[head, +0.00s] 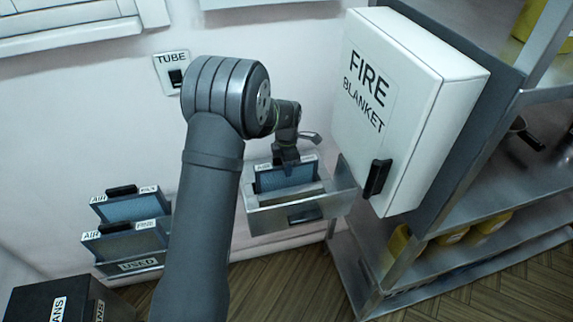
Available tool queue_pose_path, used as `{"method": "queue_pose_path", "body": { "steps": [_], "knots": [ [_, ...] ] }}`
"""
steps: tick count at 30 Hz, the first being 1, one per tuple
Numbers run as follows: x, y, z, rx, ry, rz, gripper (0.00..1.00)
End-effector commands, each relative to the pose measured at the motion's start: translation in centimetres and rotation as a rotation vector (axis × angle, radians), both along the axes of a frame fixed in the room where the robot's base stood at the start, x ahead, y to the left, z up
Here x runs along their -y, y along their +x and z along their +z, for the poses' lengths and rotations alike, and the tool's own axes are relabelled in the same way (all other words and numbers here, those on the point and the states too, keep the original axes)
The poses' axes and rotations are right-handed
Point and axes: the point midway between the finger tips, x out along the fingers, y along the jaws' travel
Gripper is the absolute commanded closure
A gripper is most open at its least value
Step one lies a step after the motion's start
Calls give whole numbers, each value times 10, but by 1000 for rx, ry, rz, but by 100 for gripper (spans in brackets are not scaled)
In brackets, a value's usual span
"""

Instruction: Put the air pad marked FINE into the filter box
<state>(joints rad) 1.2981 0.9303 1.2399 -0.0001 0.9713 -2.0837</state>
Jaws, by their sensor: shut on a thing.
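My gripper (286,156) is shut on the top of a blue air pad (285,177) with a pale frame. This pad's label is small and partly covered by my gripper, so I cannot read its grade. The pad is upright at the opening of the metal filter box (300,217) on the wall. Its lower edge lies behind the box's front part; I cannot tell whether it touches the bottom. At the left, a rack marked USED (136,266) holds two more pads. The front pad (135,244) has a label that seems to read AIR FINE; the rear pad (130,208) is bluer, its grade unclear.
A white FIRE BLANKET cabinet (399,110) stands close to the right of the filter box. Metal shelving (510,185) with yellow items fills the right. A black box (62,300) sits at the lower left. A TUBE plate (173,72) is on the wall.

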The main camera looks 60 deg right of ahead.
Motion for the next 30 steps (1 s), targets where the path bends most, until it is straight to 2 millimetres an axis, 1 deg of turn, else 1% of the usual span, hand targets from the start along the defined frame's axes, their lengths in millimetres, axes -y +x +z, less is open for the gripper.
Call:
{"method": "queue_pose_path", "body": {
  "steps": [6,7,10,11,18,22,26,30],
  "knots": [
    [0,0,0,0,0,0,100],
    [0,0,0,0,0,0,69],
    [0,0,0,0,0,0,50],
    [0,0,0,0,0,0,48],
    [0,0,0,0,0,0,48],
    [0,0,7,1,-1,0,48],
    [1,0,26,1,-4,0,48],
    [1,0,60,1,-6,0,48]
  ]
}}
